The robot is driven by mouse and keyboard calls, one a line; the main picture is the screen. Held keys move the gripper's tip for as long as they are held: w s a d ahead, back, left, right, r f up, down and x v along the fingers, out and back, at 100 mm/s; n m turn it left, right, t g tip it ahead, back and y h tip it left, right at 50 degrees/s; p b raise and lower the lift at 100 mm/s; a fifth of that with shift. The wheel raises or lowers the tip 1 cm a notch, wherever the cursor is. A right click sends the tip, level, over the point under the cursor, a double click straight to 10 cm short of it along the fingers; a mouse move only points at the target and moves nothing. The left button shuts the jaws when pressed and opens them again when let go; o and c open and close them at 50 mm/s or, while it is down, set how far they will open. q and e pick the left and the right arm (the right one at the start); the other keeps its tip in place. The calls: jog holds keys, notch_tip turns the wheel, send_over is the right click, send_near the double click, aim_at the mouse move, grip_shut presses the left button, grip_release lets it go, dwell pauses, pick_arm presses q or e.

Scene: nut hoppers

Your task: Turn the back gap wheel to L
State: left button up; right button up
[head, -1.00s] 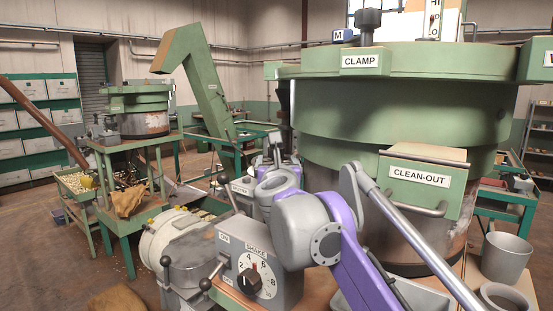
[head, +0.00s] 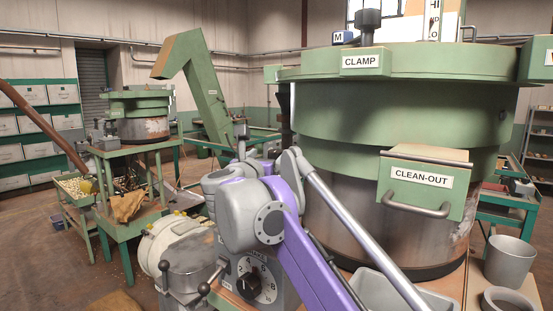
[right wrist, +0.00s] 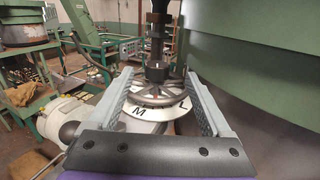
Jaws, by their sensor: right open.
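The gap wheel (right wrist: 142,95) is a dark spoked wheel on an upright spindle, seen in the right wrist view. Below it is a pale dial (right wrist: 155,113) with the letters M and L; M is at front left and L at right. My right gripper (right wrist: 158,78) is open, with one finger on each side of the wheel. I cannot tell whether the fingers touch it. In the head view my purple and grey right arm covers the wheel's area. My left gripper is not in view.
The large green bowl (head: 400,110) with its CLEAN-OUT box (head: 425,180) stands close on the right. A shake dial box (head: 268,268) and a cream motor drum (head: 172,240) are in front. A smaller green hopper (head: 140,105) stands on a table at back left.

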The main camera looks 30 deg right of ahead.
aim_at(273, 155)
jog(key=w+a+m+g+h, duration=0.1)
jog(key=a+f+g+h, duration=0.1)
jog(key=shift+w+m+g, duration=0.3)
jog(key=shift+w+m, duration=0.05)
jog(key=shift+m, duration=0.05)
jog(key=shift+a+f+m+g, duration=0.3)
jog(key=shift+a+m+g, duration=0.1)
jog(key=shift+g, duration=0.1)
jog(key=shift+h, duration=0.3)
jog(key=p+x, duration=0.1)
jog(key=x, duration=0.9)
jog(key=shift+d, duration=0.4)
grip_shut()
